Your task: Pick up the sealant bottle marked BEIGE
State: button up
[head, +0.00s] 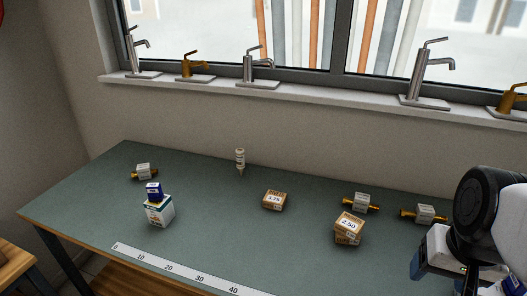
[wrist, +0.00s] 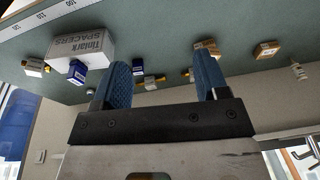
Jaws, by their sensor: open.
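A small pale bottle with a narrow nozzle (head: 240,158) stands nozzle-down towards the back middle of the bench in the head view. It also shows at the right edge of the wrist view (wrist: 298,71). Its label is too small to read, so I cannot confirm BEIGE. It is the only bottle I can make out. My gripper (wrist: 164,80) is open, with two blue fingers apart and nothing between them that I can see held. In the head view my arm is at the far right, well away from the bottle; the fingertips there are not clear.
A cardboard box marked 3.75 (head: 274,200) lies right of the bottle, another marked 2.50 (head: 348,229) further right. A white box (head: 158,210) with a blue one (head: 154,190) stands left. Brass fittings (head: 144,172) lie about. A ruler strip (head: 185,273) runs along the front.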

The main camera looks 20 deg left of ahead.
aim_at(241, 163)
jog(key=w+a+f+m+g+y, duration=0.2)
jog(key=w+a+m+g+y, duration=0.45)
jog(key=w+a, duration=2.1)
jog(key=w+a+f+m+t+y, duration=0.1)
jog(key=w+a+f+m+y, duration=0.2)
jog(key=w+a+f, duration=0.2)
jog(key=w+a+f+m+t+y, duration=0.1)
jog(key=w+a+f+m+y, duration=0.2)
jog(key=w+a+f, duration=0.3)
jog(key=w+a+f+m+t+y, duration=0.1)
jog(key=w+a+f+m+y, duration=0.3)
jog(key=w+a, duration=0.8)
notch_tip(241, 163, down, 2)
jog(key=shift+f+y, duration=0.2)
jog(key=shift+y, duration=0.35)
jog(key=shift+s, duration=0.1)
jog(key=shift+a, duration=1.25)
jog(key=shift+s+a, duration=0.1)
